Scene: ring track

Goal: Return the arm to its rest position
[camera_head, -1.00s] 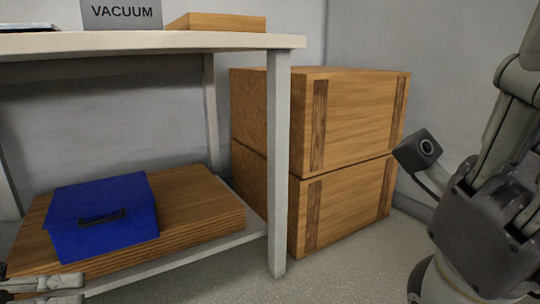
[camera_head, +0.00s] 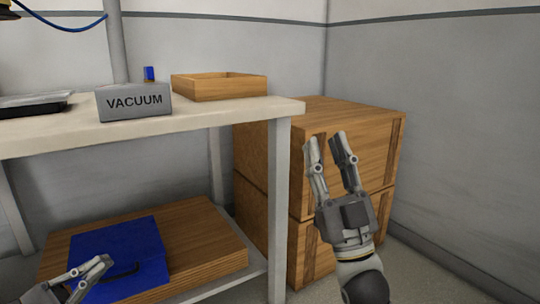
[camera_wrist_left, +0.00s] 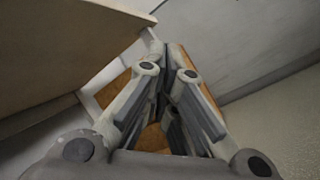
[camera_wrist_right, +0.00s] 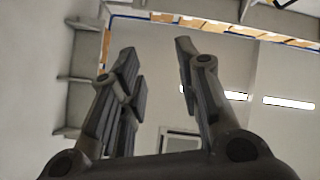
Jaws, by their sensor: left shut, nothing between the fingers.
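My left gripper (camera_head: 104,263) is at the lower left in the head view, in front of the blue box (camera_head: 125,245) on the lower shelf. Its fingers are together and empty; they also come together in the left wrist view (camera_wrist_left: 168,72). My right gripper (camera_head: 324,140) points up in front of the stacked wooden crates, right of the table leg. Its two fingers stand apart with nothing between them. The right wrist view (camera_wrist_right: 157,50) also shows them spread, with wall and ceiling beyond.
A white table (camera_head: 190,122) stands at the left, holding a grey VACUUM block (camera_head: 133,102), a shallow wooden tray (camera_head: 219,88) and a black tray (camera_head: 35,103). Stacked wooden crates (camera_head: 365,135) stand beside it against the wall. Floor space at the lower right is clear.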

